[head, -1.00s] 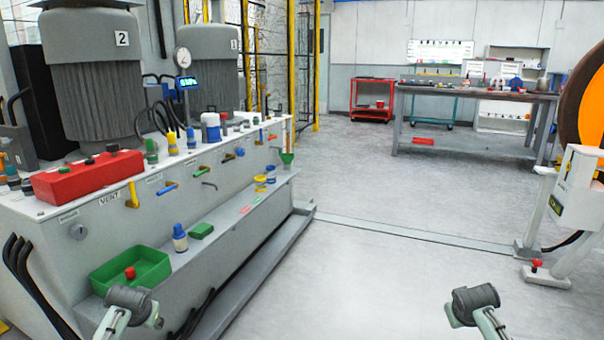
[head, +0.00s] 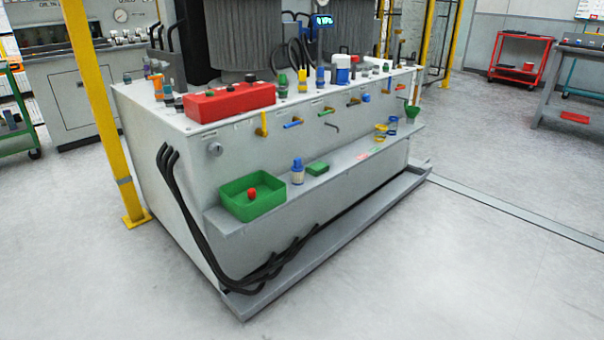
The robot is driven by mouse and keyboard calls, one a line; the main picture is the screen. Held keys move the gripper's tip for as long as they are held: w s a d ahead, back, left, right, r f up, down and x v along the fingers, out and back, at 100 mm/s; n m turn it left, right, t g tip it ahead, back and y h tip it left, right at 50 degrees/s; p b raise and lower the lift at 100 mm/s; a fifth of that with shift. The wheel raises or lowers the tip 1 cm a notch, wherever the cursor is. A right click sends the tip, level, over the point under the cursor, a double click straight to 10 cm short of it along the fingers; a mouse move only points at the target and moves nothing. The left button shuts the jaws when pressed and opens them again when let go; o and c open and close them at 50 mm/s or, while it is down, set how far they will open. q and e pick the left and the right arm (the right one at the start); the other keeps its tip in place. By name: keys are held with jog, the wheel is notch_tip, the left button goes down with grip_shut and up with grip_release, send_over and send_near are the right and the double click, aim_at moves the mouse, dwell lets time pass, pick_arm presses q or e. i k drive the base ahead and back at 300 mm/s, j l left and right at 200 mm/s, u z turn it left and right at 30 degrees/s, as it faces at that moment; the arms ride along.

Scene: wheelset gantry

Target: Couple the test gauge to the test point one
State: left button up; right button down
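Several upright fittings with coloured caps stand on top of the grey hydraulic unit (head: 190,230); which one is test point one I cannot tell. Among them are a green-capped fitting (head: 283,83), a yellow-capped one (head: 302,80) and a blue-capped one (head: 320,78). I cannot pick out the test gauge for certain. A small blue-and-white bottle-like item (head: 297,170) stands on the unit's front ledge. A lit digital display (head: 322,20) is above the unit at the back. Neither of my grippers shows now.
A red box (head: 232,102) sits on top of the unit. A yellow post (head: 110,130) stands at left. Black hoses hang in front. The foreground floor is clear.

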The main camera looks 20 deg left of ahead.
aim_at(157, 82)
jog(key=u, duration=1.55)
jog(key=i+j+z, duration=0.1)
jog(key=i+j, duration=0.2)
jog(key=i+j+z, duration=0.1)
jog(key=i+j, duration=0.15)
jog(key=j, duration=0.2)
jog(key=i+j+z, duration=0.1)
jog(key=i+j, duration=0.15)
jog(key=j, duration=0.2)
jog(key=i+j+z, duration=0.1)
jog(key=i+j, duration=0.15)
jog(key=j, duration=0.15)
jog(key=i+j+z, duration=0.1)
jog(key=i+j, duration=0.15)
jog(key=j, duration=0.2)
jog(key=i+j+z, duration=0.1)
jog(key=j, duration=0.4)
jog(key=i+j+z, duration=0.1)
jog(key=i+j, duration=0.2)
jog(key=j, duration=0.15)
jog(key=i+j+z, duration=0.1)
jog(key=j, duration=0.4)
jog(key=i, duration=0.1)
